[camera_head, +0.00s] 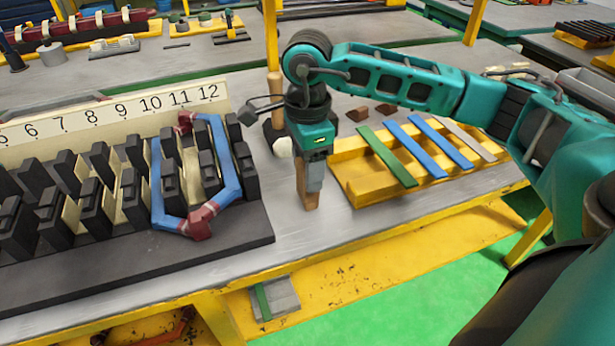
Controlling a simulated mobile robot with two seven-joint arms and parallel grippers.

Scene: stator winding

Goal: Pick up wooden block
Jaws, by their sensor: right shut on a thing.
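The wooden block (309,200) is a small brown upright piece under my right gripper. My right gripper (313,178) points down and is shut on the block, between the slotted stator and the yellow rack. The block's lower end is at or just above the grey table top; I cannot tell whether it touches. Its upper part is hidden by the gripper. My left gripper is not in view.
The black stator model (130,255) with a blue coil (228,165) and numbered strip (110,112) stands at left. A yellow rack (375,192) with coloured strips is at right. A wooden-handled mallet (275,85) stands close behind the gripper. Bare table lies in front.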

